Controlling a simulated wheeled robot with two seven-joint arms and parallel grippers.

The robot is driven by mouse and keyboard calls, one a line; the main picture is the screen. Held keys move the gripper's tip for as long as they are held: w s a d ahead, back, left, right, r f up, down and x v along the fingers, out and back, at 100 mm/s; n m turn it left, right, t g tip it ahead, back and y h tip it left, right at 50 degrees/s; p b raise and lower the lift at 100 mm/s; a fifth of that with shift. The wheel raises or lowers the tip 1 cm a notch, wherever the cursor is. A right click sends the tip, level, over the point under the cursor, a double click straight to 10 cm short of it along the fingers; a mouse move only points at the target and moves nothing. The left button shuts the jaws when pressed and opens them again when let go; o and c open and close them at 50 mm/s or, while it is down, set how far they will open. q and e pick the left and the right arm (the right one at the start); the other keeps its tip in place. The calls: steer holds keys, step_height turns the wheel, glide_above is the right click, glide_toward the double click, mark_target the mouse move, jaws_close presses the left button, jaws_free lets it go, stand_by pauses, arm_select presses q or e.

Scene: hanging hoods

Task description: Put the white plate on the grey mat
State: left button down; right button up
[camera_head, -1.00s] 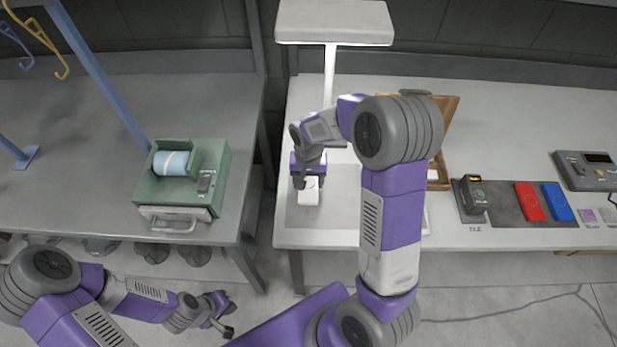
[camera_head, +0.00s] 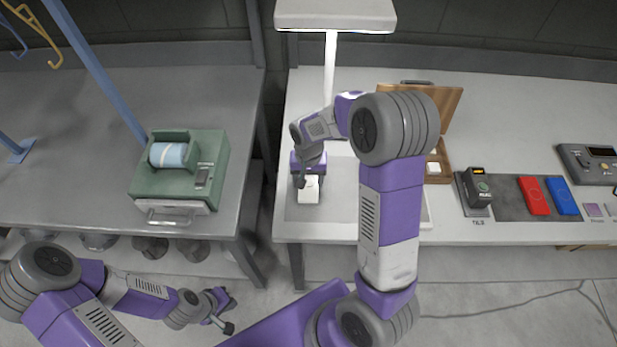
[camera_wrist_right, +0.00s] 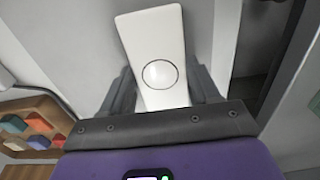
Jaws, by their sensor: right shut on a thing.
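The white plate (camera_head: 308,192) is a small flat rectangle. In the right wrist view the plate (camera_wrist_right: 155,45) shows a thin dark ring on its face and sits between both fingers. My right gripper (camera_head: 309,178) is shut on it, pointing down over a pale grey area (camera_head: 335,200) at the table's left. I cannot tell whether the plate touches the surface. A darker grey mat (camera_head: 507,209) lies further right, carrying a red plate (camera_head: 533,196) and a blue plate (camera_head: 560,196). My left gripper (camera_head: 226,312) hangs low at the left, its fingers apart and empty.
An open wooden box (camera_head: 440,160) stands behind my right arm, partly hidden. A black device (camera_head: 477,188) sits on the darker mat's left end; a grey control panel (camera_head: 592,165) is at far right. A lamp post (camera_head: 329,80) rises behind. A green machine (camera_head: 180,170) is on the left table.

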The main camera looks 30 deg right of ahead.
steer(key=shift+f+b, duration=0.5)
steer(key=shift+f, duration=0.1)
steer(key=o, duration=1.2)
steer(key=shift+o, duration=0.2)
steer(key=shift+r, duration=0.1)
step_height(320, 180, up, 8)
steer(key=shift+f+p, duration=0.25)
steer(key=shift+p, duration=0.7)
